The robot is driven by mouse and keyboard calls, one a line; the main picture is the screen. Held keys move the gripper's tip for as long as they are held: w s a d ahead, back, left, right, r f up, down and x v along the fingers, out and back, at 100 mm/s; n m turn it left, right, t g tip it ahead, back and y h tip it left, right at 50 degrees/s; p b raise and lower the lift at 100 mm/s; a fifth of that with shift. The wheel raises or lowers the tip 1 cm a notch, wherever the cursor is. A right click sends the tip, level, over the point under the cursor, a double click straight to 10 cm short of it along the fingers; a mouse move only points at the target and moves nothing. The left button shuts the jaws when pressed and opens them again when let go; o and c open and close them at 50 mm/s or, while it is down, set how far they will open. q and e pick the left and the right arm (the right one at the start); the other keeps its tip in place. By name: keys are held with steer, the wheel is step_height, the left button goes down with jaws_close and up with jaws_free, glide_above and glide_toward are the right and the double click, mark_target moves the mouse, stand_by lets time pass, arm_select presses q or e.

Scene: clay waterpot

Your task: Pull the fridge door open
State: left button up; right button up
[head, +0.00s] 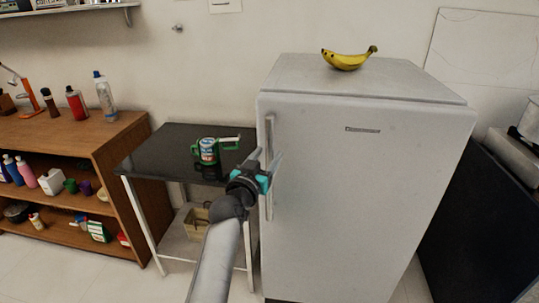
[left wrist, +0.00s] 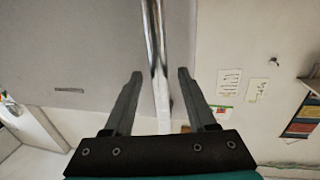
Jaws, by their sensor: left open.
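The white fridge (head: 365,190) stands at the middle right of the head view with its door closed. A long upright metal handle (head: 269,132) runs along the left edge of the door. My left gripper (head: 267,157) is open at the middle of the handle's height and hides part of it. In the left wrist view, the handle (left wrist: 158,70) shows as a shiny bar between the two open fingers of my left gripper (left wrist: 158,75), apart from both. I cannot tell how deep the bar lies between them. My right gripper is not in view.
Bananas (head: 348,59) lie on the fridge top. A dark-topped table (head: 160,150) with a can in a green holder (head: 208,150) stands left of the fridge, and a wooden shelf (head: 75,132) with bottles further left. A dark cabinet (head: 490,220) stands at the right. Floor shows in front.

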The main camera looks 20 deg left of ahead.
arm_select(q)
steer(key=shift+w, duration=0.9)
steer(key=shift+c, duration=0.3)
jaws_close()
stand_by(0.6)
